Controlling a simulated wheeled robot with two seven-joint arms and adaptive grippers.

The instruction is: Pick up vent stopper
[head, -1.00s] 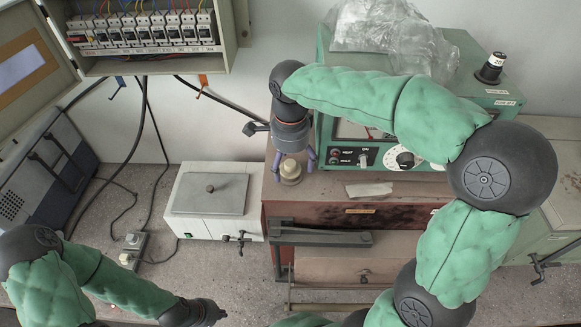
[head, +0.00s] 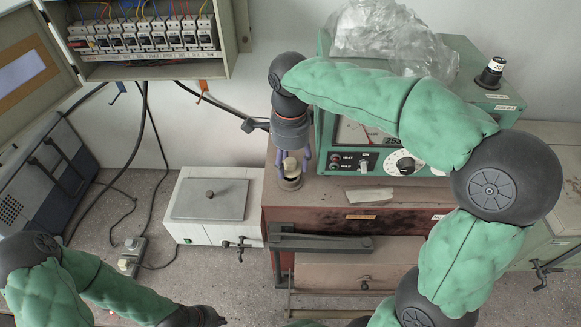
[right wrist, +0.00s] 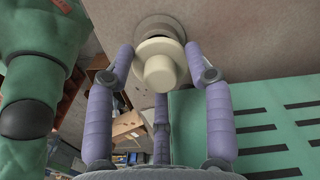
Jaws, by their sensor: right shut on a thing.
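The vent stopper is a cream, stepped plug (head: 290,164), seen in the head view above the left front part of the brown oven's top (head: 335,191). A round grey vent collar (head: 289,183) lies just below it. My right gripper (head: 292,163) points down with its purple fingers shut on the stopper. The right wrist view shows the stopper (right wrist: 160,68) between the fingers, with the collar (right wrist: 158,27) beyond it. My left gripper (head: 210,318) is at the bottom edge, away from the stopper; its fingers are too small and cut off to read.
A green instrument (head: 375,160) with a dial and plastic wrap (head: 385,38) stands right of my right gripper. A white bath with a grey lid (head: 212,195) is left of the oven. A cloth (head: 369,195) lies on the oven top. An open fuse box (head: 150,60) hangs above.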

